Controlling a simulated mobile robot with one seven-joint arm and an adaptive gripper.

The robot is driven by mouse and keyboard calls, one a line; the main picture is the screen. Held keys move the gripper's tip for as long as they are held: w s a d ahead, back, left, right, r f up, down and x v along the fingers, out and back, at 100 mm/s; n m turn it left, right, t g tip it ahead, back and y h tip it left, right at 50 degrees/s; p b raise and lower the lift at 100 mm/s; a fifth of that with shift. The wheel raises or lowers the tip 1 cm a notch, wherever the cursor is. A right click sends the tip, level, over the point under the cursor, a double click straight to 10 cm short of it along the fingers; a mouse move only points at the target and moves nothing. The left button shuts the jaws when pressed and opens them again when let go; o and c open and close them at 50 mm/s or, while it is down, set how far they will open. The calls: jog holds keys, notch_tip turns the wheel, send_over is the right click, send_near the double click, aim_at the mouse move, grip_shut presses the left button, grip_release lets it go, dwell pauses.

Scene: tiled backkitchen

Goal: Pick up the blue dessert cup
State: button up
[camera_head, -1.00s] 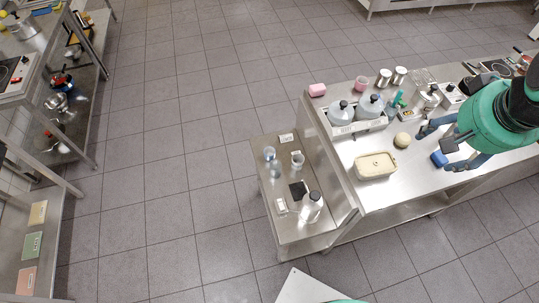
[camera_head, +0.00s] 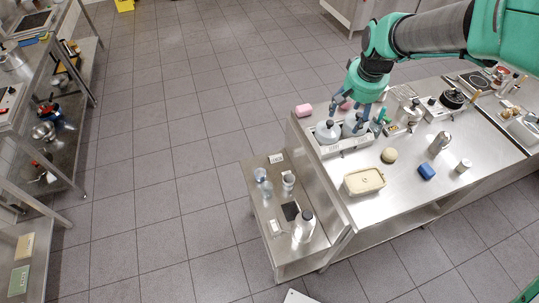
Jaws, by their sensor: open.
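I cannot single out a blue dessert cup with certainty. A small solid-looking blue item (camera_head: 427,172) lies on the counter to the right of my gripper and apart from it; I cannot tell whether it is a cup. A pink cup-like thing (camera_head: 346,104) is partly hidden by my gripper.
A bottle tray (camera_head: 345,148), a pink block (camera_head: 304,110), a cream lidded container (camera_head: 365,181), a round beige item (camera_head: 389,155) and a metal shaker (camera_head: 439,144) stand on the counter. A lower side table (camera_head: 262,214) holds pale glasses (camera_head: 260,175) and a bottle (camera_head: 304,226).

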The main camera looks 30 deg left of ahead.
jog(key=w+a+f, duration=0.3)
jog(key=a+f, duration=0.5)
jog(key=a, duration=0.1)
jog(key=n+g+p, duration=0.2)
jog(key=g, duration=0.1)
send_over(260, 174)
jog(key=s+d, duration=0.1)
jog(key=s, duration=0.1)
notch_tip(260, 174, down, 32)
jog(key=shift+d+h, duration=0.2)
jog(key=shift+h, duration=0.2)
jog(key=shift+s, duration=0.15)
jog(key=shift+f+b, duration=0.55)
jog(key=shift+f, duration=3.65)
jog(key=shift+f, duration=0.1)
jog(key=shift+t, duration=0.3)
jog(key=shift+f, duration=2.5)
jog(key=shift+c, duration=0.5)
